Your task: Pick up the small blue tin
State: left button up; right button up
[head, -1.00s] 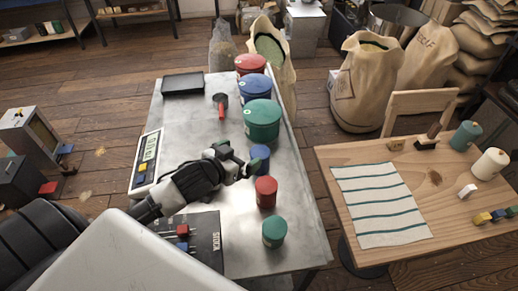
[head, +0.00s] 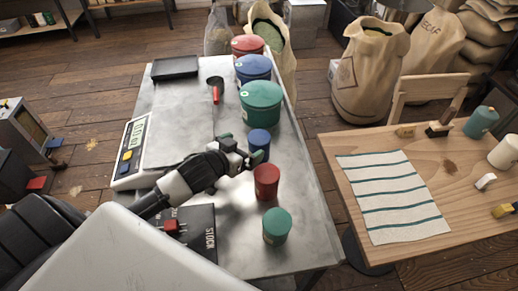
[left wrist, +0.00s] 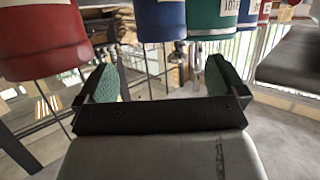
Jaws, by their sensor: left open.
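The small blue tin (head: 259,140) stands upright on the metal table, between the large green tin (head: 261,104) and the small red tin (head: 266,182). My left gripper (head: 244,151) is open and empty, just left of the blue tin. One fingertip overlaps the tin's lower edge in the head view; I cannot tell whether they touch. In the left wrist view the blue tin (left wrist: 160,18) shows at the top, ahead of the gap between the green-padded fingers of the left gripper (left wrist: 160,78). My right gripper is not in view.
A small green tin (head: 276,226) stands nearer on the table. Large blue (head: 253,69) and red (head: 248,45) tins stand at the back. A scale (head: 132,152), a scoop (head: 216,90), a black tray (head: 175,67) and a stock board (head: 200,236) lie around. The table's middle is bare.

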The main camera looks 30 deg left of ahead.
aim_at(257, 139)
pick_arm(q)
jog(key=x, duration=0.3)
jog(key=shift+w, duration=0.3)
jog(key=shift+w+f+p, duration=0.15)
jog(key=shift+w+p, duration=0.25)
jog(key=shift+w, duration=0.05)
jog(key=shift+p+x, duration=0.45)
jog(key=shift+x, duration=1.8)
jog(key=shift+s+f, duration=0.1)
jog(key=shift+s, duration=0.05)
jog(key=c, duration=1)
